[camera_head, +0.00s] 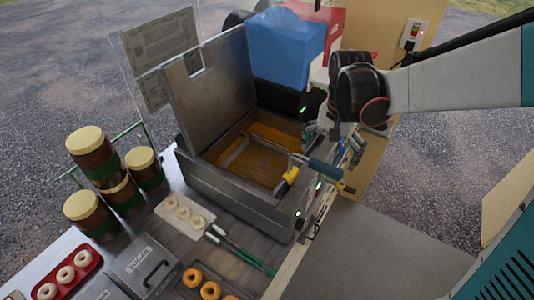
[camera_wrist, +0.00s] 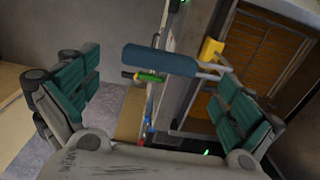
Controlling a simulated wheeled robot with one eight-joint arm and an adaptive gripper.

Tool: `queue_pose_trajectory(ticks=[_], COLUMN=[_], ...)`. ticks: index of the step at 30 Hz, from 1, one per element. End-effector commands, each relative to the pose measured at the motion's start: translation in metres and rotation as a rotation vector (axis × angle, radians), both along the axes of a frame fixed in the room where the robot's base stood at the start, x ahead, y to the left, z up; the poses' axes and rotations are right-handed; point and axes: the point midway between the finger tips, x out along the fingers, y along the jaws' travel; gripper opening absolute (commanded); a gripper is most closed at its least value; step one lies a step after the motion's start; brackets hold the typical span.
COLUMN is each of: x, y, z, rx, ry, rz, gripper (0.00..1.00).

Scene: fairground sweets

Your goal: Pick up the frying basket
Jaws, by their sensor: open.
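The frying basket (camera_head: 262,160) is a wire frame sitting in the open fryer (camera_head: 238,194). Its blue-grey handle (camera_head: 324,172) sticks out over the fryer's right wall. In the wrist view the basket (camera_wrist: 262,55) is at the upper right, and its handle (camera_wrist: 158,60) points left, past a yellow piece (camera_wrist: 212,50). My gripper (camera_wrist: 160,88) is open, with one green-padded finger on each side of the handle in that picture. Nothing is held. Whether the handle lies at fingertip depth I cannot tell. In the head view my gripper (camera_head: 342,140) is just above the handle, partly hidden by my wrist.
The raised metal lid (camera_head: 215,85) stands behind the fryer. Brown jars (camera_head: 90,152), a white doughnut tray (camera_head: 183,215), green-handled tongs (camera_head: 240,250) and a sugar box (camera_head: 140,265) crowd the counter's left. A blue box (camera_head: 285,48) stands behind. Ground right of the counter is clear.

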Motion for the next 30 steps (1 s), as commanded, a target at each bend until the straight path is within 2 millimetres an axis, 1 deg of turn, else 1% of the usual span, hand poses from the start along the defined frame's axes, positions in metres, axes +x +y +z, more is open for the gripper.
queue_pose_trajectory(ticks=[6, 9, 13, 19, 20, 21, 23, 24, 28, 30], x=[0.004, 0.004, 0.003, 0.003, 0.003, 0.003, 0.003, 0.003, 0.003, 0.003], y=[0.0, 0.0, 0.0, 0.0, 0.0, 0.0, 0.0, 0.0, 0.0, 0.0], z=[-0.03, -0.042, -0.049, -0.049, -0.049, -0.049, -0.049, -0.049, -0.049, -0.049], rx=[0.0, 0.0, 0.0, 0.0, 0.0, 0.0, 0.0, 0.0, 0.001, 0.001], ry=[0.0, 0.0, 0.0, 0.0, 0.0, 0.0, 0.0, 0.0, -0.001, -0.001], rz=[0.0, 0.0, 0.0, 0.0, 0.0, 0.0, 0.0, 0.0, 0.0, 0.0], gripper=[1.0, 1.0, 1.0, 1.0, 0.95, 0.86, 0.73, 0.64, 0.35, 0.35])
